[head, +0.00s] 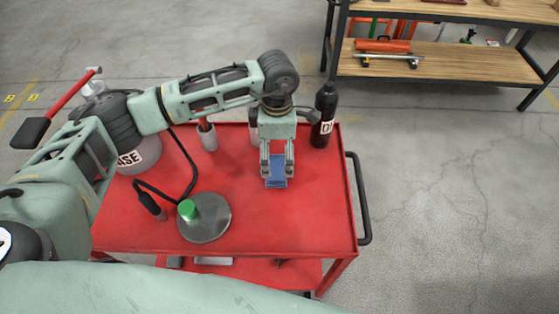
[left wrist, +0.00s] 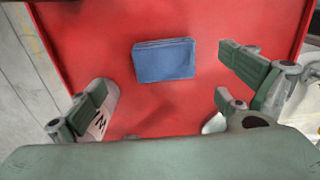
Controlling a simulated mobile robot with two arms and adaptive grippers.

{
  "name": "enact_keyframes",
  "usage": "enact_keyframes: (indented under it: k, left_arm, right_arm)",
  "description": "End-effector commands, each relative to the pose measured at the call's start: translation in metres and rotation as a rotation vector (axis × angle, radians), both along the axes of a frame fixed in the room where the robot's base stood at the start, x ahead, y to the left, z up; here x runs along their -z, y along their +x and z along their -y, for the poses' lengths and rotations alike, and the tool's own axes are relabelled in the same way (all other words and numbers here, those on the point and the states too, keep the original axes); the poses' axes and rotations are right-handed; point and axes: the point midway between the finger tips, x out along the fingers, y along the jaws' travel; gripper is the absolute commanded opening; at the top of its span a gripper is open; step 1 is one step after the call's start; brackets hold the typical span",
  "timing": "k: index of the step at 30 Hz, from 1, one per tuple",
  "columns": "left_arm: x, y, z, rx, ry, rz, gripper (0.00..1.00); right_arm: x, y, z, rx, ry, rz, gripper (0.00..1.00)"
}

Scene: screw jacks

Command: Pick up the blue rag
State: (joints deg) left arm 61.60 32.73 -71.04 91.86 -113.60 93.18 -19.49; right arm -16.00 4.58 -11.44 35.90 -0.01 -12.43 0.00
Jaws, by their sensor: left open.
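The blue rag (head: 276,172) lies folded flat on the red top of a cart, partly hidden by my left gripper in the head view. In the left wrist view the whole rag (left wrist: 164,60) shows as a small blue rectangle between and beyond the fingers. My left gripper (head: 276,176) points down above the rag, its fingers spread on either side. In the left wrist view the open gripper (left wrist: 165,80) is empty, and the fingers appear apart from the rag. My right gripper is not in view.
The red cart (head: 290,225) has a black side handle (head: 363,200). A dark bottle (head: 324,115) stands at its back right corner. A grey disc with a green top (head: 205,218) sits front left. A wooden shelf (head: 440,62) stands behind. The cart's right side is clear.

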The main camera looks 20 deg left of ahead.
Motion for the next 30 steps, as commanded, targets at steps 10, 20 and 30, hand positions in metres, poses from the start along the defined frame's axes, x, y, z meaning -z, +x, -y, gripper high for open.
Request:
enact_keyframes:
  k: [10,20,30]
  left_arm:
    - [0.043,-0.004,-0.002,0.001,0.001,-0.007,0.96]
    - [0.069,-0.003,-0.002,0.001,0.001,-0.001,0.96]
    - [0.069,-0.003,-0.002,0.001,0.000,-0.001,0.77]
  right_arm:
    - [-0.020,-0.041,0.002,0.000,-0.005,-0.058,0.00]
    - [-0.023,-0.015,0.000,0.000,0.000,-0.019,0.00]
    - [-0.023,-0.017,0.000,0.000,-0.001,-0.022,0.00]
